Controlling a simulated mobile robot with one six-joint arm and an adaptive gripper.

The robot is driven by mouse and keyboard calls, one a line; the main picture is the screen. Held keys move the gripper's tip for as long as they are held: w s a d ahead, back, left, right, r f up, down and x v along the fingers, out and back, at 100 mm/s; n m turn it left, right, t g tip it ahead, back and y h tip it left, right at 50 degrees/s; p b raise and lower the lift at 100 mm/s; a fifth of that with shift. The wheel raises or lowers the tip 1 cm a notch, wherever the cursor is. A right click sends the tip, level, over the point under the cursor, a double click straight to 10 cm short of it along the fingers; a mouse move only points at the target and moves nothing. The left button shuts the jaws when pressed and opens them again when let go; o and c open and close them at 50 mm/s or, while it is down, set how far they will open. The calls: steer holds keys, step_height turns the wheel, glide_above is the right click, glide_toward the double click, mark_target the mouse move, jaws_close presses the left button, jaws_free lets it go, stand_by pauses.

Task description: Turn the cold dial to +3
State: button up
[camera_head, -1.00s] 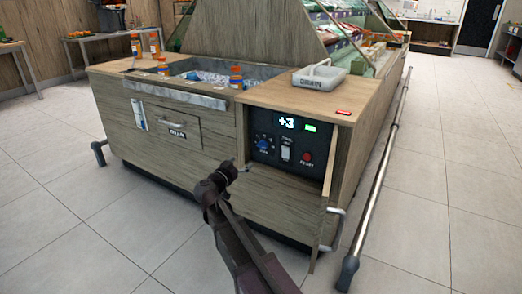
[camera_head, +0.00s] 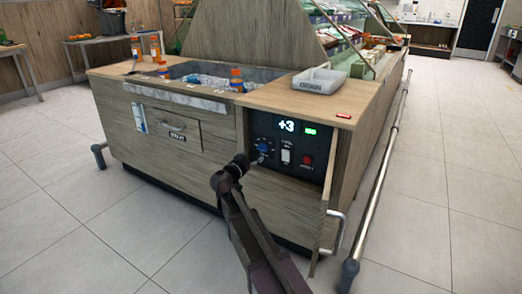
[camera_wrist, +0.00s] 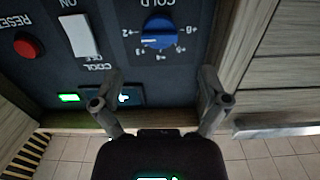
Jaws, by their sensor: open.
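The blue cold dial (camera_head: 263,146) is on the dark control panel (camera_head: 281,162) in the counter's recess. In the head view my gripper (camera_head: 243,160) is just left of and below the dial.
A white switch (camera_head: 286,156) and a red reset button (camera_head: 307,160) sit beside the dial. An open wooden door (camera_head: 327,215) with a metal handle stands right of the recess. A metal rail (camera_head: 374,190) runs along the floor. The floor left of my arm is clear.

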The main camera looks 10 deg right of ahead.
mark_target(261, 149)
steer(key=shift+x, duration=3.15)
steer(key=shift+c, duration=0.2)
steer(key=c, duration=1.1)
